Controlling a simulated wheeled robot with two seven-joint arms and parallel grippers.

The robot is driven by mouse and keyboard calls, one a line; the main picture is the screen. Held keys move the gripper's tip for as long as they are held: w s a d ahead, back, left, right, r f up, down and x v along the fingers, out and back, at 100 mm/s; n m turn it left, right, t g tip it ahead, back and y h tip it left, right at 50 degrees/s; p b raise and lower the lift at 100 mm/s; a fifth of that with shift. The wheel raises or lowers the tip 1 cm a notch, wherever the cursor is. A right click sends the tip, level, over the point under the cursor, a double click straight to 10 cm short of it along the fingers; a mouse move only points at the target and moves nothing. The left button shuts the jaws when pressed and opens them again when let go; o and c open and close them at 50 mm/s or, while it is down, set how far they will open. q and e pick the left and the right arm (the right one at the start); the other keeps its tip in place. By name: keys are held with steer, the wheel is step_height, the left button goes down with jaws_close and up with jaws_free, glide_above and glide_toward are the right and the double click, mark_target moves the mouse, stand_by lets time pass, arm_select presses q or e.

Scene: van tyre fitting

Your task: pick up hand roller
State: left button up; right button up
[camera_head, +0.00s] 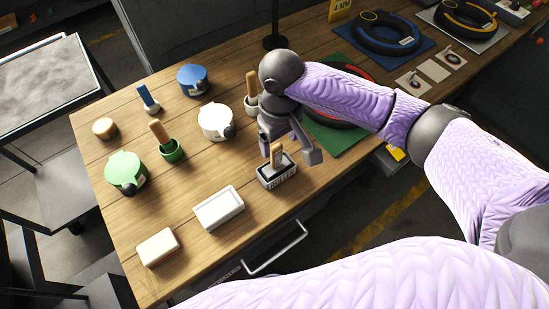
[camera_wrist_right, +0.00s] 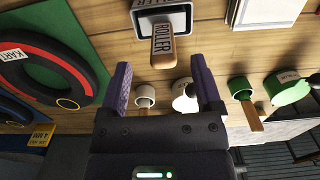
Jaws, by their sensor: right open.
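The hand roller (camera_head: 276,154) stands with its wooden handle up in a small dark-edged labelled holder (camera_head: 277,177) near the table's front edge. In the right wrist view the handle (camera_wrist_right: 163,48) carries the word ROLLER, and the holder (camera_wrist_right: 138,20) is at the top. The roller's lower end is hidden in the holder. My right gripper (camera_head: 288,146) is open just above the holder. In the right wrist view its fingers (camera_wrist_right: 160,68) stand on either side of the handle's line, with the handle just beyond the tips and no grip on it. My left gripper is out of view.
On the wooden table (camera_head: 205,170) stand a green pot (camera_head: 125,172), a white pot (camera_head: 215,121), a blue pot (camera_head: 192,79), a brush in a green cup (camera_head: 171,151) and a white tray (camera_head: 219,208). A red-ringed tyre on a green mat (camera_head: 340,140) lies right, partly behind my arm.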

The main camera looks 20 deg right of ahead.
mark_target(277, 154)
steer(key=f+b, duration=0.1)
steer(key=f, duration=0.2)
steer(key=f+b, duration=0.1)
steer(key=f, duration=0.1)
steer(key=shift+w+a+f, duration=0.2)
steer(key=shift+f, duration=0.2)
steer(key=shift+r, duration=0.1)
jaws_close()
